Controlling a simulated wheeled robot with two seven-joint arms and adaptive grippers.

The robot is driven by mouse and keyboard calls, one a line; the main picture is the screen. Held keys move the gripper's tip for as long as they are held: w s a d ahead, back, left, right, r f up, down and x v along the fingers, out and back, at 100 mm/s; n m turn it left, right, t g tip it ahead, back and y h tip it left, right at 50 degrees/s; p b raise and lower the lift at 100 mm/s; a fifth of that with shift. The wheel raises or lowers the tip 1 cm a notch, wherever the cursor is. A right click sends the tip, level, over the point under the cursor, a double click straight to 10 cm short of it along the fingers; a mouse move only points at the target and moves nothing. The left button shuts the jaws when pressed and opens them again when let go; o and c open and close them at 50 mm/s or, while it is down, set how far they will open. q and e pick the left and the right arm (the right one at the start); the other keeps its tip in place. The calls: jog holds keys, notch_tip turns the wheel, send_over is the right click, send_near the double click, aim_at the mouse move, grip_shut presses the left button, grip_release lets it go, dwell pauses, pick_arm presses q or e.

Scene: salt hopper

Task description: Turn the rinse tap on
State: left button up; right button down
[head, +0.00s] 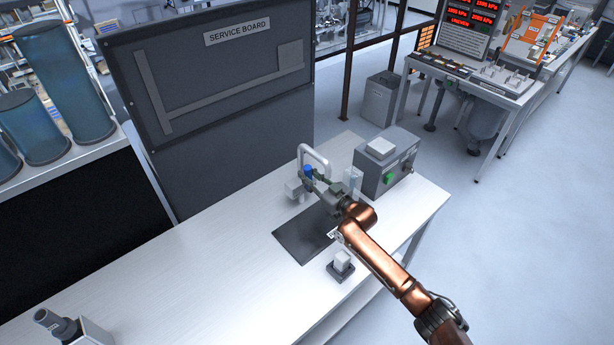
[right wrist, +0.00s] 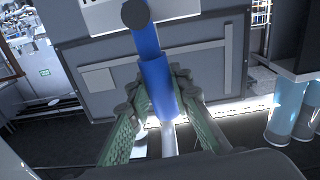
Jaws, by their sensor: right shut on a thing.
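The rinse tap is a pale curved spout (head: 314,154) at the back of the white bench. Its blue handle (head: 308,171) shows small in the head view beside the spout. My right gripper (head: 311,178) reaches it from the right. In the right wrist view the blue handle (right wrist: 155,85) stands between the two green finger pads of the right gripper (right wrist: 161,100), and the fingers are closed around it. The dark sink basin (head: 303,236) lies below the right arm, partly hidden by it. My left gripper is not in view.
A grey box with a green button (head: 388,165) stands right of the tap. The service board (head: 215,85) rises behind. The left bench top is mostly clear.

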jog(key=shift+f, duration=0.1)
jog(key=c, duration=1.7)
grip_release()
jog(key=v, duration=1.2)
